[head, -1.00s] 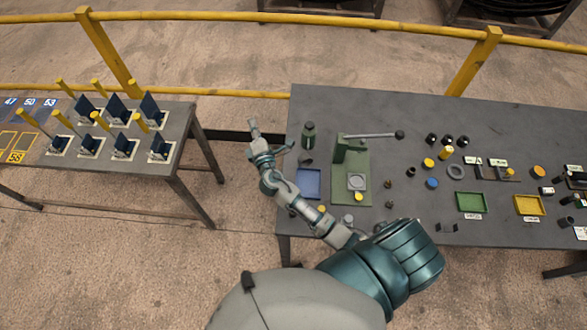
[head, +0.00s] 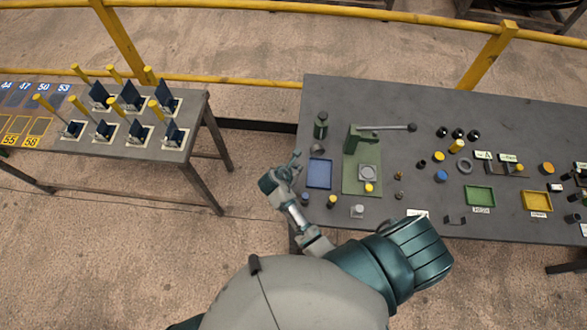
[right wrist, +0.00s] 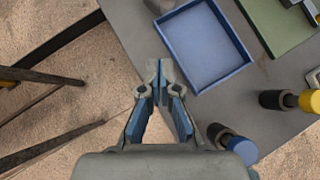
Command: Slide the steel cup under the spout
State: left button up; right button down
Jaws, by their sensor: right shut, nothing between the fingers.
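A small grey cylinder (head: 316,149), perhaps the steel cup, stands at the left end of the right table, just in front of a dark green bottle-like thing (head: 321,125). I cannot make out a spout for certain. My right gripper (head: 297,156) is at the table's left edge, left of the blue tray (head: 319,174) and a little nearer than the grey cylinder, apart from it. In the right wrist view the fingers (right wrist: 160,72) are shut and empty beside the blue tray's corner (right wrist: 184,88). My left gripper is out of view.
A green lever press (head: 361,172) stands right of the blue tray. Yellow-topped and blue-topped pegs and a grey block (head: 357,211) stand near the front edge. Green (head: 480,196) and yellow (head: 536,201) trays lie farther right. A gap separates the left table (head: 193,128).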

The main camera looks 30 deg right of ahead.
aim_at(308, 164)
jog(key=x, duration=0.6)
jog(key=shift+s+d, duration=0.1)
jog(key=shift+d, duration=0.35)
jog(key=shift+w+d+r, duration=0.2)
jog(key=shift+w+d, duration=0.4)
jog(key=shift+d, duration=0.35)
jog(key=shift+w+d, duration=0.2)
jog(key=shift+w, duration=0.1)
jog(key=shift+a+r, duration=0.1)
